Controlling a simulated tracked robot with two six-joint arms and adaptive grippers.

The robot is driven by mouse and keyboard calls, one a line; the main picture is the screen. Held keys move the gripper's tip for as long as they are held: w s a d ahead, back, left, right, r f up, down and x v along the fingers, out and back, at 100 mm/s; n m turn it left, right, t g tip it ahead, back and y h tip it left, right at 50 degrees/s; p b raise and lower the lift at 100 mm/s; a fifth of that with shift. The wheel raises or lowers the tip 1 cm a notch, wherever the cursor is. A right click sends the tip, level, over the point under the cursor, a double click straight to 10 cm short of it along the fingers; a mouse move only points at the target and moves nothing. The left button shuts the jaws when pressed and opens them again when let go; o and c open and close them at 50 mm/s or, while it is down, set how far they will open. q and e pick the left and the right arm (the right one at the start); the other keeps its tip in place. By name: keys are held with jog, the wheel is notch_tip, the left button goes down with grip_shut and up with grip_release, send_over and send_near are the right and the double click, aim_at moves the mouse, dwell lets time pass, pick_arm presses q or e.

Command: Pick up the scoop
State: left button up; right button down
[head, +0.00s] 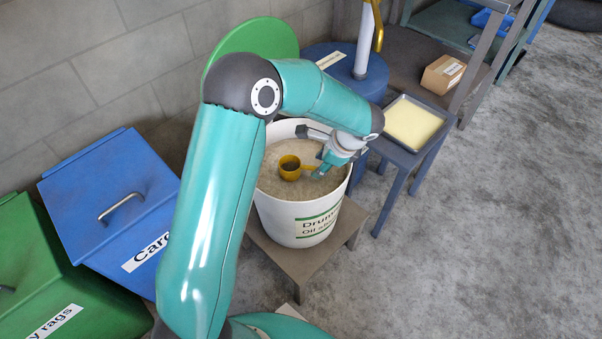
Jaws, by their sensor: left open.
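The scoop (289,170) is a small yellow cup with a short handle pointing right. It rests on the grainy tan material inside a white drum (320,222) labelled as an oil product. My left gripper (318,154) is over the drum's opening, just right of the scoop. Its jaws are open, with one finger above and one below the scoop's handle in the picture. Whether it touches the handle I cannot tell. My right gripper is not in view.
The drum stands on a low brown stand (293,264). A blue lidded bin (110,205) and a green bin (55,275) stand at left. A tray (441,125) with pale yellow contents, a blue drum (372,76) and a cardboard box (442,75) are behind right. The floor at right is clear.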

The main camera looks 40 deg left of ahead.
aim_at(287, 176)
pick_arm(q)
jog(key=x, duration=0.4)
jog(key=shift+s+d+b, duration=0.1)
jog(key=shift+b, duration=0.3)
grip_shut()
